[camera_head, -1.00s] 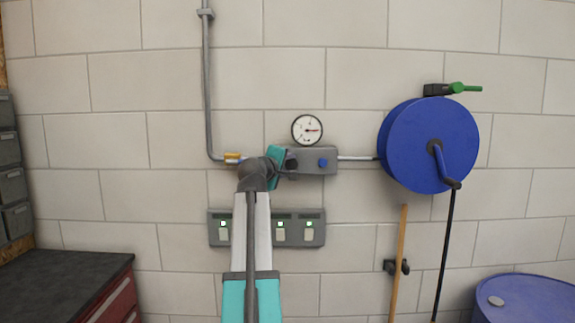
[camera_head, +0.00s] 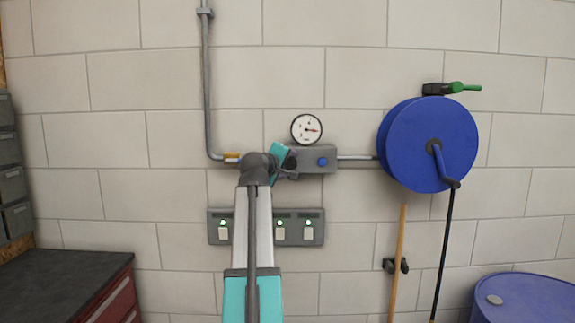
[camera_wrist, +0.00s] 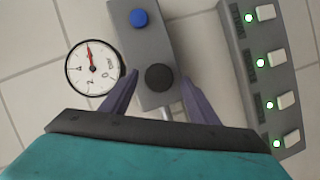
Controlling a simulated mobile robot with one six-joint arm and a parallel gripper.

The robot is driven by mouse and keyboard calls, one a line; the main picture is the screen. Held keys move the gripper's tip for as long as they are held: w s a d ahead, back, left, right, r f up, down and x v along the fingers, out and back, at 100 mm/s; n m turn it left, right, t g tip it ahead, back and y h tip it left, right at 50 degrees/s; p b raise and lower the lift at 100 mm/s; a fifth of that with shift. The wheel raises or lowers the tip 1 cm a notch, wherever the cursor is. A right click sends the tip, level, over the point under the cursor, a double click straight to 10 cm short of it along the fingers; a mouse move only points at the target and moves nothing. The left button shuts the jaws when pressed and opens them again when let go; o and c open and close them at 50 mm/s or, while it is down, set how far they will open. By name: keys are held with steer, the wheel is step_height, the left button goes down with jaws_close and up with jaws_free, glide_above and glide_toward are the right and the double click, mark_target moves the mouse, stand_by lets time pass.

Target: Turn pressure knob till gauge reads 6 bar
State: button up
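The round white pressure gauge (camera_head: 307,129) with a red needle sits above a grey regulator box (camera_head: 330,152) on the wall. In the head view its needle points right; the scale is too small to read exactly. The wrist view also shows the gauge (camera_wrist: 94,68). A black knob (camera_wrist: 160,77) and a blue button (camera_wrist: 139,18) are on the box face. My gripper (camera_wrist: 161,73) is open, its fingertips apart on either side of the black knob, with visible gaps. I cannot tell whether the tips reach its depth. In the head view my gripper (camera_head: 288,163) largely hides the knob.
A grey panel (camera_head: 314,237) with lit green lamps and pale switches is below the box. A blue hose reel (camera_head: 410,145) is at right, with a wooden pole (camera_head: 398,250) below. A pipe (camera_head: 207,90) runs up at left. A dark-topped cabinet (camera_head: 60,280) stands lower left.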

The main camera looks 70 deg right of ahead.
steer(key=shift+r, duration=0.1)
steer(key=a+r+b, duration=0.2)
steer(key=a, duration=1.1)
steer(key=shift+a+b, duration=0.3)
steer(key=shift+b, duration=0.1)
steer(key=shift+s+r, duration=0.1)
